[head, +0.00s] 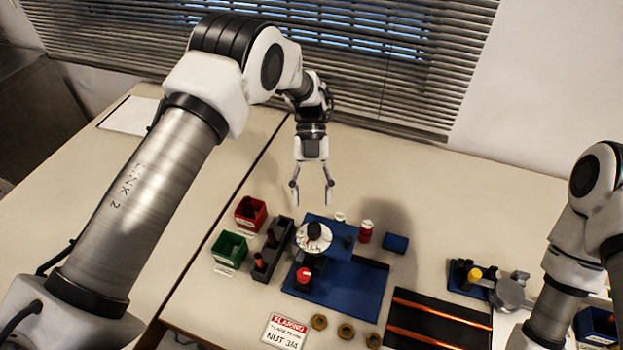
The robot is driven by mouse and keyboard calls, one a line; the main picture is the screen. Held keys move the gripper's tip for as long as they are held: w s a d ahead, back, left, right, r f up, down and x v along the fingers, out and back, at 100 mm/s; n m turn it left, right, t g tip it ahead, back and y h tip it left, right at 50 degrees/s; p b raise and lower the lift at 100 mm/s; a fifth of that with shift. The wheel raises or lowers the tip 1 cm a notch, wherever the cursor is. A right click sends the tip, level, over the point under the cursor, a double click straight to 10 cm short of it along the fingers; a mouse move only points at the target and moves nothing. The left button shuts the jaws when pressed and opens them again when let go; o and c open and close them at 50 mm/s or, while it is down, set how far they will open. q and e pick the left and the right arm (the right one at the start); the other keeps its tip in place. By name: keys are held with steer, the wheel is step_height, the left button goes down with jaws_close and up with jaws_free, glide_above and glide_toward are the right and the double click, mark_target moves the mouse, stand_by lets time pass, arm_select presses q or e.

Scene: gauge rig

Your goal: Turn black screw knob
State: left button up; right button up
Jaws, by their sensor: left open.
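The gauge rig has a blue base (362,283) on the table. A round white dial (322,243) stands on it, with a dark round knob-like part (315,229) at its top. A red cap (304,275) sits on a black post in front of the dial. A small dark post (348,242) stands right of the dial. I cannot tell for sure which dark part is the black screw knob. My left gripper (312,200) is open and empty, fingers pointing down, above and behind the dial, apart from it. My right gripper is not in view; only its arm shows at the right.
Red (250,213) and green (229,249) bins and a dark rack (272,252) stand left of the rig. A red cylinder (365,231) and blue block (396,243) stand behind. Nuts (346,331), a label card (284,332) and a black tray (440,322) lie in front.

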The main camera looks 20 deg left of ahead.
arm_select(q)
steer(key=v, duration=0.4)
steer(key=shift+w+a+r, duration=0.15)
steer(key=shift+w+r, duration=0.1)
steer(key=n+t+h, duration=1)
steer(key=n+t, duration=0.3)
steer(key=n, duration=0.5)
glide_toward(314, 227)
steer(key=d+f, duration=0.1)
steer(key=d, duration=0.1)
steer(key=x, duration=0.5)
steer(key=p+x, duration=0.1)
steer(key=x, duration=0.2)
steer(key=shift+w+f, duration=0.25)
steer(key=shift+w, duration=0.05)
steer(key=shift+a, duration=0.1)
steer(key=shift+c, duration=0.3)
